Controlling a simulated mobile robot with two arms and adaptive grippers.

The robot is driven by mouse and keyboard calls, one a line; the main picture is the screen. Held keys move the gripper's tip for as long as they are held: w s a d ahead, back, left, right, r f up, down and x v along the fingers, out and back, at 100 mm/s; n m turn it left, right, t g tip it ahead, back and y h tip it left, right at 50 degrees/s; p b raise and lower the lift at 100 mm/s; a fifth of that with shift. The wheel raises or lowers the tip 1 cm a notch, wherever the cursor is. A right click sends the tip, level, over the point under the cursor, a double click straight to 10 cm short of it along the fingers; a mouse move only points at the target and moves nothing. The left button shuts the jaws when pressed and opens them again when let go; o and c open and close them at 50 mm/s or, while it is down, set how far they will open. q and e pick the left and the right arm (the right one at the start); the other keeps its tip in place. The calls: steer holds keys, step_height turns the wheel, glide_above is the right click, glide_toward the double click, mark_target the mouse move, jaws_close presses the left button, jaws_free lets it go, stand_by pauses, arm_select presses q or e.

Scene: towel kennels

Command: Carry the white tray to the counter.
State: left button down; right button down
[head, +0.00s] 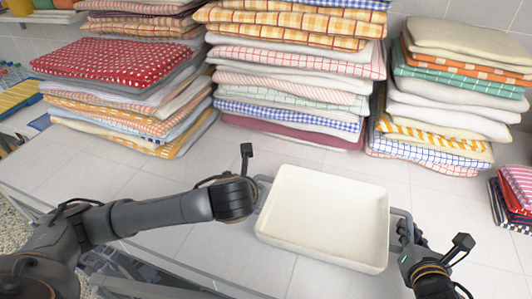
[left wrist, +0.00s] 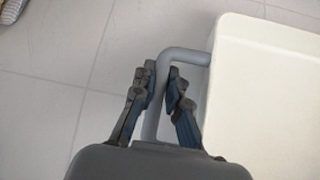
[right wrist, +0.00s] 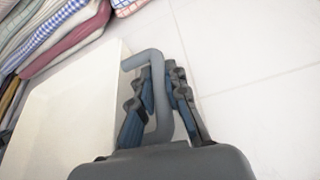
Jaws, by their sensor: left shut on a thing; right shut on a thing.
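The white tray (head: 322,215) is empty and has a grey handle at each end. In the head view it is over the tiled counter (head: 190,243), near the front edge; I cannot tell whether it touches the surface. My left gripper (left wrist: 160,95) is shut on the tray's left grey handle (left wrist: 184,55); in the head view its fingers are mostly hidden behind my wrist. My right gripper (right wrist: 160,92) is shut on the right grey handle (right wrist: 146,58). The tray also shows at the right of the left wrist view (left wrist: 265,95) and at the left of the right wrist view (right wrist: 65,120).
Tall stacks of folded towels stand along the back of the counter: a left stack (head: 110,68), a middle stack (head: 290,85) and a right stack (head: 445,95). Bare tile lies left of the tray.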

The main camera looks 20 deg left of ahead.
arm_select(q)
steer(key=shift+f+b, duration=0.5)
steer(key=shift+f, duration=0.2)
arm_select(e)
steer(key=shift+f, duration=0.7)
arm_select(q)
steer(key=c, duration=1.4)
jaws_free()
steer(key=shift+r, duration=0.1)
arm_select(e)
steer(key=c, duration=1.3)
jaws_free()
steer(key=shift+r, duration=0.1)
steer(key=shift+c, duration=0.2)
arm_select(q)
steer(key=shift+o, duration=0.2)
steer(key=v, duration=0.7)
steer(key=shift+s, duration=0.1)
arm_select(e)
steer(key=shift+s, duration=0.1)
arm_select(q)
steer(key=shift+s+r, duration=0.15)
arm_select(e)
steer(key=shift+s+r, duration=0.1)
steer(key=shift+s, duration=0.1)
steer(key=v, duration=0.7)
